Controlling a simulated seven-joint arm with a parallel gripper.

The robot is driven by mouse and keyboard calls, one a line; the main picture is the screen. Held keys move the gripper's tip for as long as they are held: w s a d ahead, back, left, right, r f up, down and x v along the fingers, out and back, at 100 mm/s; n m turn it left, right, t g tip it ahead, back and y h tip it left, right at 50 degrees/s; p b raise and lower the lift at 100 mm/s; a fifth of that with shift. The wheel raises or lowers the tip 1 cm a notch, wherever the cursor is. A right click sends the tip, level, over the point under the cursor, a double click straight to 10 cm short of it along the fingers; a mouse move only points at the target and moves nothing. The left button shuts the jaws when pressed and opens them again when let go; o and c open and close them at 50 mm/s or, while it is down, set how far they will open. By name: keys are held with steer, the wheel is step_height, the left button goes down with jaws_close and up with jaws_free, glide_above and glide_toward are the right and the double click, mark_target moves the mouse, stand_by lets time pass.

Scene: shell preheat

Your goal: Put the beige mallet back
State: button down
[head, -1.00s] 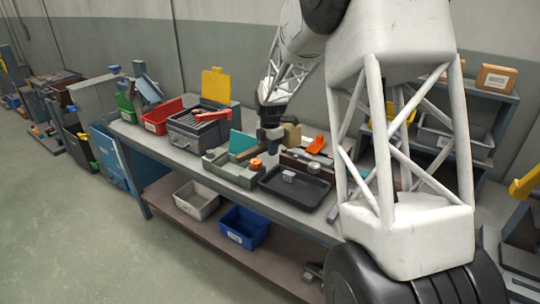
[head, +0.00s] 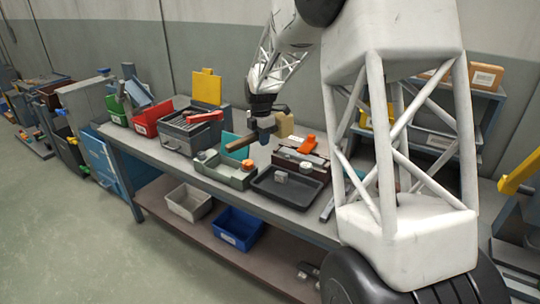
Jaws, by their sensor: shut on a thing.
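The beige mallet has a beige head (head: 284,125) and a brown handle (head: 241,142) that extends left and toward the front. My gripper (head: 264,136) is shut on the mallet, between the head and the visible handle end. It holds the mallet above the middle of the workbench, over the area between the grey-green fixture and the brown block. The fingertips are small in the head view, and the exact grip is partly hidden.
Below are a grey-green fixture (head: 238,179), a dark tray (head: 284,195) with a small pale block, and a brown block (head: 289,158) with an orange part (head: 307,144).

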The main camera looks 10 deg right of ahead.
steer(key=shift+w+r+m, duration=0.1)
steer(key=shift+m, duration=0.3)
steer(key=m, duration=0.3)
steer(key=w+r+m, duration=0.1)
steer(key=shift+d+m, duration=0.1)
steer(key=shift+m, duration=0.3)
steer(key=w+r+m, duration=0.1)
steer(key=m, duration=0.4)
steer(key=r+m, duration=0.1)
steer(key=m, duration=0.5)
steer(key=w+r+m, duration=0.1)
steer(key=m, duration=0.5)
steer(key=shift+w+d, duration=0.25)
steer(key=shift+w, duration=0.1)
steer(key=shift+d, duration=0.1)
